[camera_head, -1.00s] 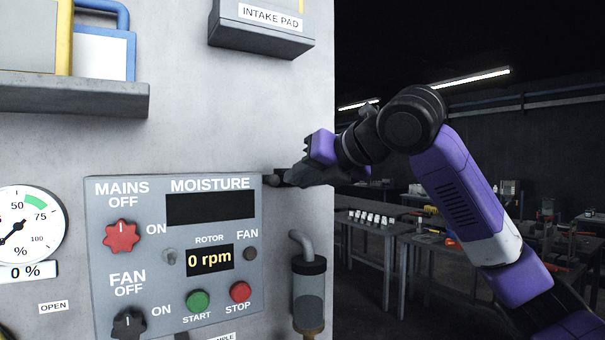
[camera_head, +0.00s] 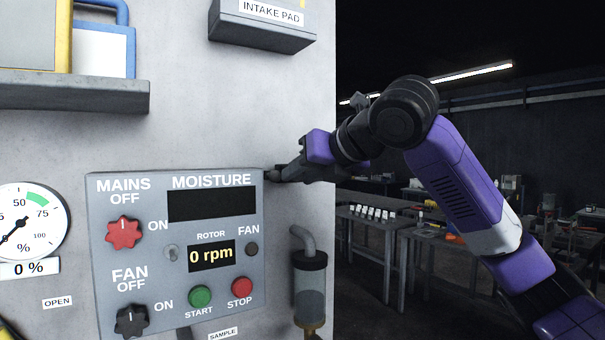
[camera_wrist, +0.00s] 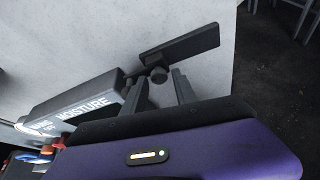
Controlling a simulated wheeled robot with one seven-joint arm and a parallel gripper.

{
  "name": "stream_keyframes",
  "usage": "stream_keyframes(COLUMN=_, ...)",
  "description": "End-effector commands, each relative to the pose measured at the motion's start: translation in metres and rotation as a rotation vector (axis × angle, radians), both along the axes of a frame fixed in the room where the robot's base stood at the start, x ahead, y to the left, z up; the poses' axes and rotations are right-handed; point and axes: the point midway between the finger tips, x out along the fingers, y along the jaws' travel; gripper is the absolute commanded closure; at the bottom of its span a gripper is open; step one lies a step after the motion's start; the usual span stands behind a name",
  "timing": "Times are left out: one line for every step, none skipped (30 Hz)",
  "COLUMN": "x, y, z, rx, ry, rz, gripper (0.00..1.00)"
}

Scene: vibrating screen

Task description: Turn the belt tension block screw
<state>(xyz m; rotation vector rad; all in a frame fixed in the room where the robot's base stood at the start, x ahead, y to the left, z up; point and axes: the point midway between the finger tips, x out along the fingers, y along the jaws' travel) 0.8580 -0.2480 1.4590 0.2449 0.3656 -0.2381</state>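A dark round screw head or knob (camera_wrist: 158,75) shows in the wrist view at the lower edge of a dark flat bar (camera_wrist: 180,42), on the pale wall. No label on it is readable, so I cannot confirm it is the tension block screw. My gripper (camera_wrist: 159,80) is open, with one finger on each side of the screw head. I cannot tell whether the fingertips touch it. In the head view my gripper (camera_head: 284,172) is at the upper right corner of the control panel, and the screw cannot be made out there.
The grey control panel (camera_head: 178,290) has knobs and buttons and reads 0 rpm. An intake pad box (camera_head: 262,38) is above, and a glass-bowled fitting (camera_head: 310,280) is below my gripper. Work tables (camera_head: 405,240) stand at the back right, beyond the wall's edge.

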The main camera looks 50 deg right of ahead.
Motion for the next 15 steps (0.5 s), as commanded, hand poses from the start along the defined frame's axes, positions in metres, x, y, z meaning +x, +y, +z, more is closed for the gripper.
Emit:
stream_keyframes(x=0.0, y=0.0, z=0.0, rx=0.0, ry=-0.001, rz=0.0, gripper=0.55)
stream_keyframes(x=0.0, y=0.0, z=0.0, rx=0.0, ry=-0.001, rz=0.0, gripper=0.55)
stream_keyframes(x=0.0, y=0.0, z=0.001, rx=0.001, ry=-0.001, rz=0.0, gripper=0.55)
stream_keyframes(x=0.0, y=0.0, z=0.001, rx=0.001, ry=-0.002, rz=0.0, gripper=0.55)
stream_keyframes(x=0.0, y=0.0, z=0.001, rx=0.001, ry=-0.002, rz=0.0, gripper=0.55)
stream_keyframes(x=0.0, y=0.0, z=0.001, rx=0.001, ry=-0.002, rz=0.0, gripper=0.55)
stream_keyframes(x=0.0, y=0.0, z=0.001, rx=0.001, ry=-0.002, rz=0.0, gripper=0.55)
stream_keyframes(x=0.0, y=0.0, z=0.001, rx=0.0, ry=-0.003, rz=0.0, gripper=0.55)
stream_keyframes(x=0.0, y=0.0, z=0.001, rx=0.0, ry=-0.003, rz=0.0, gripper=0.55)
stream_keyframes(x=-0.001, y=0.0, z=0.001, rx=0.0, ry=-0.003, rz=0.0, gripper=0.55)
stream_keyframes(x=-0.001, y=0.0, z=0.002, rx=0.0, ry=-0.003, rz=0.0, gripper=0.55)
stream_keyframes(x=-0.003, y=0.001, z=0.003, rx=-0.001, ry=-0.004, rz=0.0, gripper=0.55)
stream_keyframes(x=-0.006, y=0.001, z=0.004, rx=-0.001, ry=-0.005, rz=0.001, gripper=0.55)
stream_keyframes(x=-0.009, y=0.001, z=0.005, rx=-0.001, ry=-0.005, rz=0.001, gripper=0.55)
stream_keyframes(x=-0.013, y=0.002, z=0.007, rx=-0.001, ry=-0.006, rz=0.0, gripper=0.55)
